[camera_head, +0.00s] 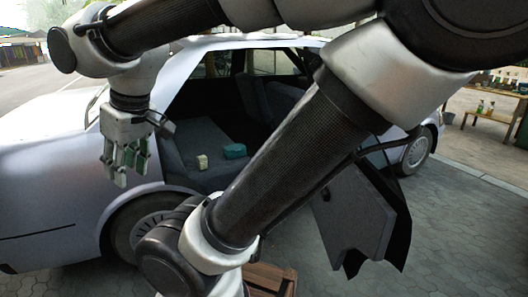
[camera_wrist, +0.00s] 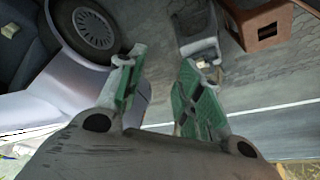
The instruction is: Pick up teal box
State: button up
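The teal box (camera_head: 234,151) lies on the car's rear seat, seen through the open rear doorway in the head view. I do not see it in the wrist view. My gripper (camera_head: 124,167) hangs pointing down outside the car, left of the doorway and well apart from the box. In the wrist view my gripper (camera_wrist: 162,64) has its two green-padded fingers spread, with nothing between them.
A cream box (camera_head: 202,162) sits on the seat just left of the teal one. The silver car body (camera_head: 60,180) and rear wheel (camera_head: 150,220) are close to my gripper. The open door (camera_head: 352,215) stands right. A brown wooden stool (camera_wrist: 262,22) is on the paving.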

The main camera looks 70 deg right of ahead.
aim_at(230, 155)
jog(key=z, duration=1.8)
jog(key=i+l, duration=0.15)
jog(key=i, duration=0.5)
jog(key=i+l, duration=0.1)
jog(key=i, duration=0.55)
jog(key=i+l, duration=0.15)
jog(key=i, duration=0.5)
jog(key=i+l, duration=0.1)
jog(key=i, duration=0.5)
